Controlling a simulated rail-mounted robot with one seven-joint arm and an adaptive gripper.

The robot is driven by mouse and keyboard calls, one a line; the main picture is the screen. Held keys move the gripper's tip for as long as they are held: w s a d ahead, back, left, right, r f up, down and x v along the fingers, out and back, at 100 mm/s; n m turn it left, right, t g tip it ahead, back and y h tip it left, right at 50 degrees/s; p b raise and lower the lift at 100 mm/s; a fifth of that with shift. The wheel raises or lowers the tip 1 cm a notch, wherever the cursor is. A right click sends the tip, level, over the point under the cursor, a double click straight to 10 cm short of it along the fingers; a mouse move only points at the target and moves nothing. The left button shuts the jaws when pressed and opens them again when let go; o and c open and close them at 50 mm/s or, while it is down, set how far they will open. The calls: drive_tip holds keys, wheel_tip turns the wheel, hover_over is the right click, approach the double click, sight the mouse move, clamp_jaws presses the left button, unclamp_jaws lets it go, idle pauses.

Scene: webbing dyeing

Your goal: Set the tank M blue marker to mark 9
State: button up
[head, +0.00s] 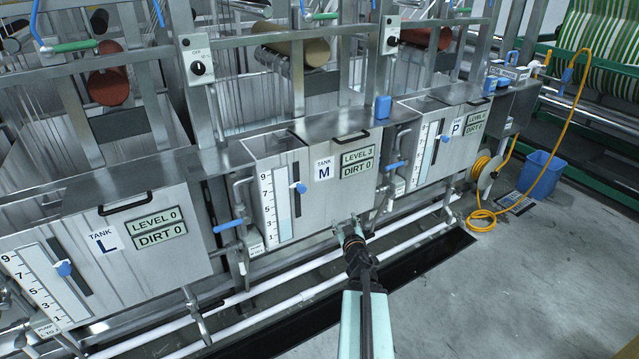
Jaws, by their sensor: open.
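Tank M (338,198) stands in the middle of the head view, with a label reading M and signs reading LEVEL 3 and DIRT 0. Its blue marker (299,187) sits on a dark vertical slot beside a white scale (272,205) with numbers from 1 to 9. The marker is a little below the 9, around mark 7. My gripper (349,226) is in front of the lower right of tank M, below and right of the marker and apart from it. It is open and looks empty.
Tank L (185,240) at left and tank P (460,135) at right carry similar blue markers. A blue-handled valve (228,226) juts out left of tank M. White pipes (285,283) run below. A blue bucket (541,173) and yellow hose (481,215) are at right. The floor (500,290) at front right is clear.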

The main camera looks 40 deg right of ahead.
sight(303, 191)
drive_tip(key=w+a+r+n+t+y, duration=0.2)
drive_tip(key=w+a+r+t+y, duration=0.15)
drive_tip(key=a+y, duration=0.2)
drive_tip(key=shift+t+h, duration=0.35)
drive_tip(key=shift+h, duration=0.1)
drive_tip(key=p+x, duration=0.2)
drive_tip(key=x, duration=1.4)
drive_tip(key=shift+w, duration=0.35)
drive_tip(key=shift+r, duration=0.1)
clamp_jaws()
